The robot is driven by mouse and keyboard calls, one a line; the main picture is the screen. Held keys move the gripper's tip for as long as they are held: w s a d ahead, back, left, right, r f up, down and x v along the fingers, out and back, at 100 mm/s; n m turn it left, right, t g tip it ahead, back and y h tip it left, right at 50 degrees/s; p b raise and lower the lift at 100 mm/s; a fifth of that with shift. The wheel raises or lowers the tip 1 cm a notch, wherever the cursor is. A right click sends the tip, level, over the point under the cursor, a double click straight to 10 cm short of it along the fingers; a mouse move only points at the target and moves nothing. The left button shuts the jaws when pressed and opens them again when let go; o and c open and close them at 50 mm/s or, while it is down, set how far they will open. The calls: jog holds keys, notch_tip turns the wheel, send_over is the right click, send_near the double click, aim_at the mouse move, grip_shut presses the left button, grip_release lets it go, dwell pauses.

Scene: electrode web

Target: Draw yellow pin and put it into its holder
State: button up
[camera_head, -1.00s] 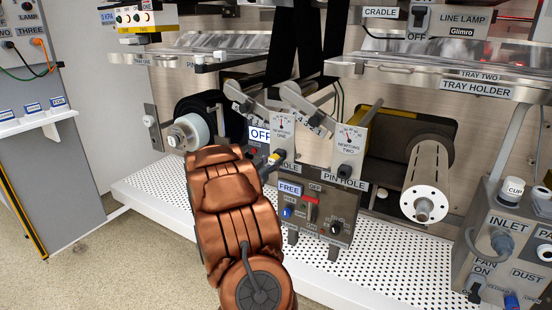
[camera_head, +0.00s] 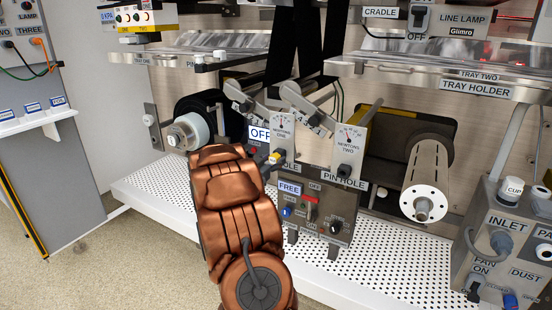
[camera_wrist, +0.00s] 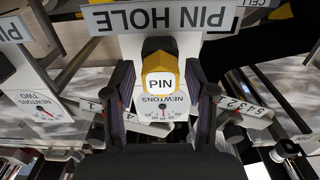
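The yellow pin (camera_wrist: 160,72), with a white end marked PIN, sits at the front of the Newtons one panel, by a PIN HOLE label (camera_wrist: 160,17). In the head view the pin (camera_head: 275,158) shows small, just beyond the end of my arm. My gripper (camera_wrist: 159,75) is open, with one dark finger on each side of the pin and narrow gaps visible between fingers and pin. A partly hidden label starting with PI (camera_head: 190,63) is under tray one; I cannot make out a holder there.
The Newtons two panel (camera_head: 348,145) stands just right of the pin. A control box (camera_head: 315,210) with a red switch and knobs is below. A white perforated shelf (camera_head: 375,265) runs along the front. A roller (camera_head: 425,190) is at right, another (camera_head: 188,132) at left.

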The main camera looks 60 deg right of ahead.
jog(key=shift+o, duration=0.7)
jog(key=shift+a, duration=0.1)
jog(key=a+p, duration=0.1)
jog(key=a, duration=0.8)
jog(key=shift+s, duration=0.2)
dwell(0.6)
